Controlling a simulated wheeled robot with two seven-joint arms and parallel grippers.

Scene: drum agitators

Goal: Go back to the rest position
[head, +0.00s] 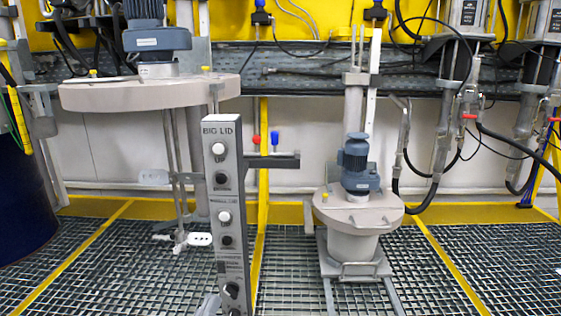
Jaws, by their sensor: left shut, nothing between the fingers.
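My left gripper (208,304) shows only as a small grey tip at the bottom edge, just left of the lower end of the control post. It is shut and empty. Most of it is below the picture. I cannot tell whether it touches the post. The grey control post (228,200) stands upright, with "BIG LID" printed at its top and white and black push buttons down its front. My right gripper is not in view.
Behind the post, a big round lid (150,94) with a blue motor (157,38) is raised. At right, a smaller lid (358,212) sits on a drum (353,246). A dark blue drum (22,205) stands far left. Hoses hang at right. Grating floor (450,285) is open at front right.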

